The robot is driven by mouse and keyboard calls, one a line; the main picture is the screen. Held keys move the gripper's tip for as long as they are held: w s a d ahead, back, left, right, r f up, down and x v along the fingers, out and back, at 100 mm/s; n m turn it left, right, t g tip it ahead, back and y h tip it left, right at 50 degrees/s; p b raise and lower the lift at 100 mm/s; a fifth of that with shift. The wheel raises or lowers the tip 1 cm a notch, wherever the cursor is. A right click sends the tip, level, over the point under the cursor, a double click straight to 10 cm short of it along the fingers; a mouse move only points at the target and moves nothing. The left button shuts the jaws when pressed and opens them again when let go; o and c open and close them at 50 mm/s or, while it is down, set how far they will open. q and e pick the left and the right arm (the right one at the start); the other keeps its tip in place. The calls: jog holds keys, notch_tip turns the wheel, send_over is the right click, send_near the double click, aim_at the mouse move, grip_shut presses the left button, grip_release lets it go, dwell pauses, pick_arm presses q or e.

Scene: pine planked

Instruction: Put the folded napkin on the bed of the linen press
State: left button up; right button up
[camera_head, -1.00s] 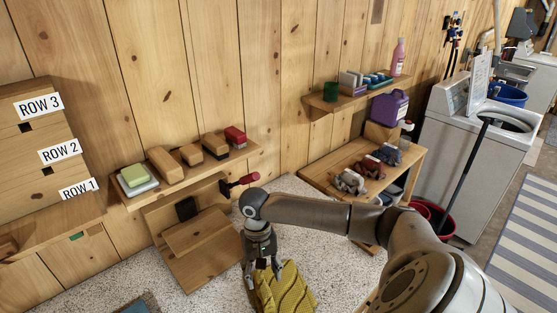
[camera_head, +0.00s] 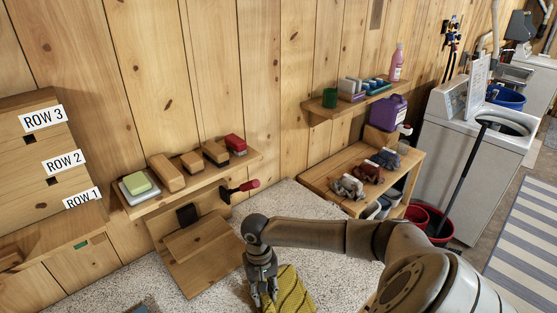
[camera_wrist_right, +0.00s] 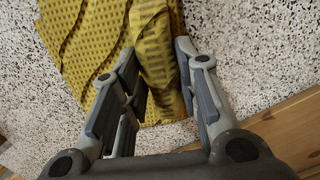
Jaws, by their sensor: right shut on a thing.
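The yellow napkin (camera_head: 293,292) lies on the speckled worktop at the bottom of the head view, partly cut off by the frame edge. My right gripper (camera_head: 264,302) is at its left side, and the wrist view shows a raised fold of the napkin (camera_wrist_right: 157,55) between the fingers (camera_wrist_right: 157,48). The gripper is shut on that fold; the rest of the cloth spreads to the left of it. The linen press, with a bare wooden bed (camera_head: 205,262), stands left of the gripper against the wall. A red-handled lever (camera_head: 240,187) is at its upper right. My left gripper is out of view.
A wooden stand (camera_head: 322,182) with cloths is to the right. Labelled wooden boxes (camera_head: 30,150) stand at left. Speckled worktop is clear around the press.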

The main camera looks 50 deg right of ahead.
grip_shut()
jog(key=shift+w+r, duration=0.1)
jog(key=shift+r, duration=0.35)
notch_tip(320, 180, up, 2)
jog(key=shift+r+b, duration=0.15)
jog(key=shift+b, duration=0.25)
jog(key=s+a+r, duration=0.1)
jog(key=s+a+r+b, duration=0.1)
jog(key=r, duration=0.1)
jog(key=s+a+r, duration=0.1)
jog(key=r, duration=0.1)
jog(key=shift+s+a+r+b, duration=0.1)
jog(key=shift+a+b, duration=0.15)
jog(key=shift+b, duration=0.1)
jog(key=s+a+r+b, duration=0.2)
jog(key=s+a+r, duration=0.2)
jog(key=s+a, duration=0.2)
jog(key=shift+s+a+r, duration=0.15)
jog(key=shift+a+r, duration=0.15)
jog(key=shift+a, duration=0.15)
jog(key=shift+f, duration=0.1)
jog(key=w+a+f+n+b, duration=0.4)
jog(key=w+a+n+b, duration=0.1)
jog(key=b, duration=0.5)
jog(key=shift+w+a+f+n+h, duration=0.25)
jog(key=shift+w+a+n+h, duration=0.05)
jog(key=shift+w+n+h, duration=0.1)
